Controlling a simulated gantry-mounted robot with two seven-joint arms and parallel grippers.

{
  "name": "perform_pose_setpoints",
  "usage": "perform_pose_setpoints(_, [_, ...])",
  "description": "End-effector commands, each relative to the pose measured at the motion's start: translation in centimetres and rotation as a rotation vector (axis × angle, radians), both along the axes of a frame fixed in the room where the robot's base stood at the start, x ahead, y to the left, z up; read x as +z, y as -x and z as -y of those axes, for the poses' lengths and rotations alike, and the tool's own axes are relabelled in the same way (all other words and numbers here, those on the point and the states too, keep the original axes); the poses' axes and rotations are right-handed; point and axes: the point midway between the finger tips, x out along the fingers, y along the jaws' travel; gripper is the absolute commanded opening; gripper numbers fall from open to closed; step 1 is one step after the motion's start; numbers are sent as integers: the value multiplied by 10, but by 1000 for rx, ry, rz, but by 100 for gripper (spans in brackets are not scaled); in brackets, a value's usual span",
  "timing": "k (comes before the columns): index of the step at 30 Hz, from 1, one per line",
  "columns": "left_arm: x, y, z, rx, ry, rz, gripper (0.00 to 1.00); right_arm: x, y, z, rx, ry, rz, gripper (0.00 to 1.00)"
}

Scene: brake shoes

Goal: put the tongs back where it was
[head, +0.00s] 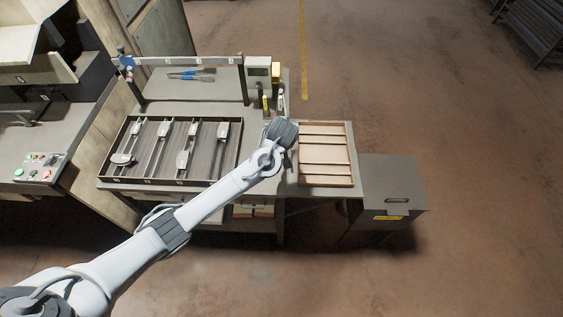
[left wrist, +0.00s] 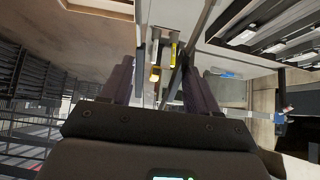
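A tool with blue handles, which looks like the tongs (head: 192,75), lies at the back of the workbench under the overhead bar. A small blue patch that may be its handle (left wrist: 230,75) shows in the left wrist view. My left gripper (left wrist: 160,82) has its two dark fingers spread, with nothing visibly held between them. In the head view, my left arm reaches over the bench's right part, and its wrist hides the fingertips. The gripper is right of and in front of the blue-handled tool, apart from it. My right gripper is in neither view.
A dark divided tray (head: 243,160) with several metal parts fills the bench's left. A wooden slatted tray (head: 352,166) lies right of my wrist. A grey box (head: 257,72) and a yellow bottle-like item (head: 265,101) stand at the back right. A metal bin (head: 395,185) stands farther right.

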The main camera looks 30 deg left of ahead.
Motion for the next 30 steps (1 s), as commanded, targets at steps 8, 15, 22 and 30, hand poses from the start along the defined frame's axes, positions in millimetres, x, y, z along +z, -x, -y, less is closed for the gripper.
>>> perform_pose_setpoints(8, [-34,8,4,-33,1,0,57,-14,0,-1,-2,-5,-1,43])
perform_pose_setpoints(15, [-60,2,-37,-32,2,-1,57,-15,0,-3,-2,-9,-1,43])
perform_pose_setpoints(22, [-85,-5,-80,-33,1,-1,57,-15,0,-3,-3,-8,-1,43])
perform_pose_setpoints(30, [-98,-10,-102,-36,0,1,57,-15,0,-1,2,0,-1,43])
